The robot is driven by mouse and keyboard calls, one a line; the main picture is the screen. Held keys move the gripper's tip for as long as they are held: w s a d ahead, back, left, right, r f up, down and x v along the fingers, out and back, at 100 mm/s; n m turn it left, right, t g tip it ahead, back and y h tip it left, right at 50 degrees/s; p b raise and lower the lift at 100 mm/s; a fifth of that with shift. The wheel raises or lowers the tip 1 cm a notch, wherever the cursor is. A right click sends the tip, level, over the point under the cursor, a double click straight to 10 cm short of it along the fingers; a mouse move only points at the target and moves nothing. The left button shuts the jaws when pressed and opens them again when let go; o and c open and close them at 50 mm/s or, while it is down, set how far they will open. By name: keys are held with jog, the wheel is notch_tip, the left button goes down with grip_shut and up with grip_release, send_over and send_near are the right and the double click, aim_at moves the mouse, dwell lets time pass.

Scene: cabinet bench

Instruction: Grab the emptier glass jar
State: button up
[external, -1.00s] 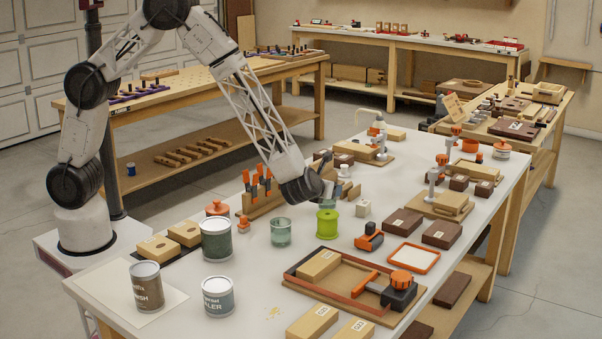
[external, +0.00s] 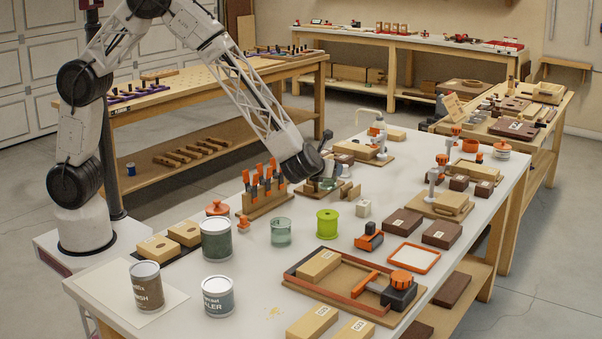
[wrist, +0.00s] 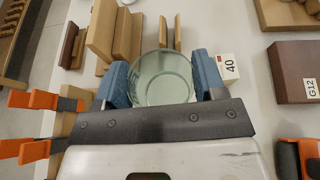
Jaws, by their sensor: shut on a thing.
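A clear, greenish glass jar (wrist: 163,82) sits between the two blue fingers of my gripper (wrist: 163,76) in the wrist view. The fingers are shut on its sides, and the jar looks empty from above. In the external view my gripper (external: 326,184) is over the back part of the bench, where my wrist partly hides the jar. I cannot tell whether the jar is clear of the bench. A second glass jar (external: 281,232) stands upright near the bench's middle, left of the green spool, apart from my gripper.
Orange clamps on a wooden rack (external: 263,205) stand left of my gripper. Wooden blocks (wrist: 102,32) are close behind the held jar, and a white block marked 40 (wrist: 229,67) is to its right. The green spool (external: 327,224) and tin cans (external: 217,240) stand nearer the front.

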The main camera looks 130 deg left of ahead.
jog(key=shift+r, duration=0.4)
jog(key=shift+r, duration=0.15)
